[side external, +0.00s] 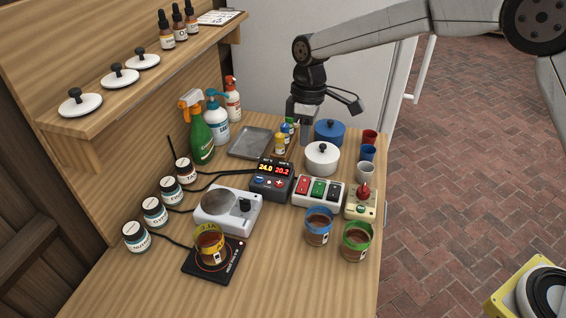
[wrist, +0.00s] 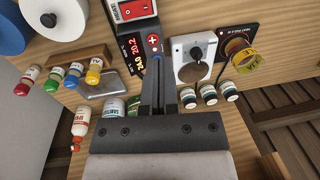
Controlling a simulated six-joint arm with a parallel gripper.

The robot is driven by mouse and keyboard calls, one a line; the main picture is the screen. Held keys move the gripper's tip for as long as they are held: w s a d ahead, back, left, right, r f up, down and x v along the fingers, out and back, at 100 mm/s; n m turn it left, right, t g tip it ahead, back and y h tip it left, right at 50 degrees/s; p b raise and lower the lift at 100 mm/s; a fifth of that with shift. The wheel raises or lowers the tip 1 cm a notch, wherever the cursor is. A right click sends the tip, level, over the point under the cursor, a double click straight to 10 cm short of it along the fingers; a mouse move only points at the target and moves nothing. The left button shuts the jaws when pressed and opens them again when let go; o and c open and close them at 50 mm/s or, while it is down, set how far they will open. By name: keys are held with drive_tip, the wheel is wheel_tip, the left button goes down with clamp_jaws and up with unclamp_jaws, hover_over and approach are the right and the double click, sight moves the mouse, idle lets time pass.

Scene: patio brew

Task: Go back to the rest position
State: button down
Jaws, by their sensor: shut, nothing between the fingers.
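My gripper (wrist: 167,97) shows at the bottom middle of the wrist view, its two dark fingers together with nothing between them. In the side external view my gripper (side external: 303,133) points down over the back of the wooden table, behind the white lidded pot (side external: 322,158) and left of the blue lidded pot (side external: 329,132). Small dropper bottles (side external: 287,133) stand just left of it, partly overlapped. The fingertips are hard to make out there, and I cannot tell their exact height above the table.
A controller (side external: 272,180) reading 24.0 and 20.2, a switch box (side external: 318,192) and a stirrer plate (side external: 228,210) fill the middle. A banded beaker (side external: 209,245) stands on a black pad. Spray bottles (side external: 197,128) stand below the shelf (side external: 160,85). Two brown-filled jars (side external: 319,228) stand in front.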

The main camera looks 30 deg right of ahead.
drive_tip(key=shift+d, duration=0.1)
drive_tip(key=s+d+f+m+t, duration=0.1)
drive_tip(key=s+d+f+m, duration=0.1)
drive_tip(key=s+d+m, duration=0.2)
drive_tip(key=s+d+f+m+t+h, duration=0.1)
drive_tip(key=s+d+m, duration=0.4)
drive_tip(key=s+d, duration=0.6)
drive_tip(key=s+f+t, duration=0.1)
drive_tip(key=s, duration=0.5)
drive_tip(key=shift+s+d+f+t, duration=0.25)
drive_tip(key=shift+s+f+t, duration=0.05)
drive_tip(key=shift+s+f, duration=0.05)
